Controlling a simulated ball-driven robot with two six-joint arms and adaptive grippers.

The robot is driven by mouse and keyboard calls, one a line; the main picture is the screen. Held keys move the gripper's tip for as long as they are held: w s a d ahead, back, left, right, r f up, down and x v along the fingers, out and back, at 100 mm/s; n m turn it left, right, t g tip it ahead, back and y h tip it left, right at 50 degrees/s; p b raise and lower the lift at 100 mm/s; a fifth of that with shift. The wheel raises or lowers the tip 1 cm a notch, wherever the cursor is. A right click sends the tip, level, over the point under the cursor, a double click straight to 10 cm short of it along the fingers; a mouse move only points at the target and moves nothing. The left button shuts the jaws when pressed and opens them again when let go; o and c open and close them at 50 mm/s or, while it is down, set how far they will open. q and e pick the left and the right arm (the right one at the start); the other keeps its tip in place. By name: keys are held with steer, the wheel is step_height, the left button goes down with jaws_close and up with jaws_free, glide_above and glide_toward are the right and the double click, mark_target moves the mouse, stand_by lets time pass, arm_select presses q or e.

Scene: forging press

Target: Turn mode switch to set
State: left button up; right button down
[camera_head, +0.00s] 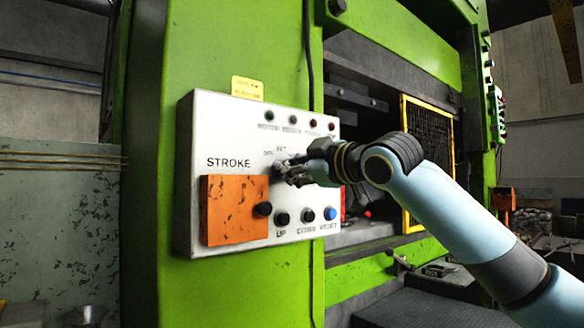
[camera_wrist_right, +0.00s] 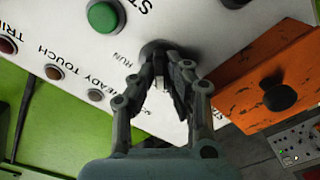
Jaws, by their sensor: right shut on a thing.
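The mode switch is on the white control panel (camera_head: 240,118), right of the word STROKE. My right gripper (camera_head: 284,172) is shut on it and hides most of it in the head view. In the right wrist view, the fingertips of my right gripper (camera_wrist_right: 168,78) close together at the switch, and part of the dark round base of the mode switch (camera_wrist_right: 152,47) shows behind them. A label reading RUN is beside it. Small lettering above the switch in the head view seems to include SET. I cannot tell which position the switch points to. My left gripper is not in view.
An orange box (camera_head: 232,208) with a black knob (camera_head: 263,209) juts out from the panel at lower left of my gripper. A black button (camera_head: 282,219) and a blue button (camera_head: 330,213) sit below. Small indicator lamps line the panel's top. The green press frame surrounds the panel.

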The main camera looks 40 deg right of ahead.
mark_target(281, 119)
stand_by(0.3)
steer(key=shift+d+r+m+p, duration=0.1)
steer(key=shift+m+p, duration=1.25)
steer(key=shift+m, duration=0.85)
steer(key=shift+d+r+m+p, duration=0.1)
steer(key=shift+m+p, duration=1.25)
steer(key=shift+m, duration=0.85)
steer(key=c, duration=1.4)
jaws_free()
steer(key=shift+f, duration=0.1)
step_height(281, 119, up, 10)
steer(key=shift+w, duration=0.1)
